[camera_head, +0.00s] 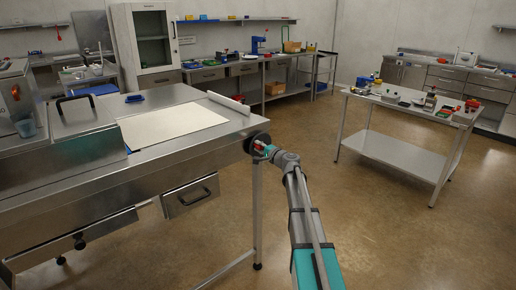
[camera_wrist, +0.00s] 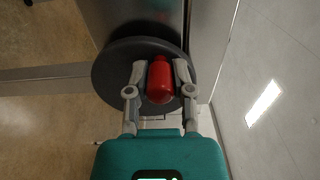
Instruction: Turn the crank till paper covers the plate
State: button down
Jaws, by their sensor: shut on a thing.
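My gripper (camera_wrist: 160,80) is shut on the red crank handle (camera_wrist: 160,82), with a finger on each side of it in the wrist view. The handle stands on a dark round crank disc (camera_wrist: 112,72) at the side of the steel table. In the head view the crank disc (camera_head: 250,143) sits at the table's right end, and my gripper (camera_head: 264,149) reaches it from the right. A white sheet, apparently paper, (camera_head: 172,124) lies flat on the table top. A raised light bar (camera_head: 229,103) stands at its right end. I cannot make out the plate's edges apart from the sheet.
A steel box with a dark handle (camera_head: 83,115) stands left of the sheet. A blue object (camera_head: 135,98) lies behind it. A second table (camera_head: 395,155) with small items stands at right. Open floor lies between the tables.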

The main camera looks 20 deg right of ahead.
jog(key=shift+w+d+r+m+p, duration=0.1)
jog(key=shift+d+r+m+p, duration=0.1)
jog(key=shift+m, duration=0.4)
jog(key=shift+w+d+r+m+p, duration=0.1)
jog(key=shift+r+m, duration=0.1)
jog(key=shift+m, duration=0.4)
jog(key=shift+c, duration=2.4)
grip_release()
jog(key=shift+s, duration=0.15)
jog(key=v, duration=1.1)
jog(key=shift+s+d, duration=0.15)
jog(key=shift+s, duration=0.25)
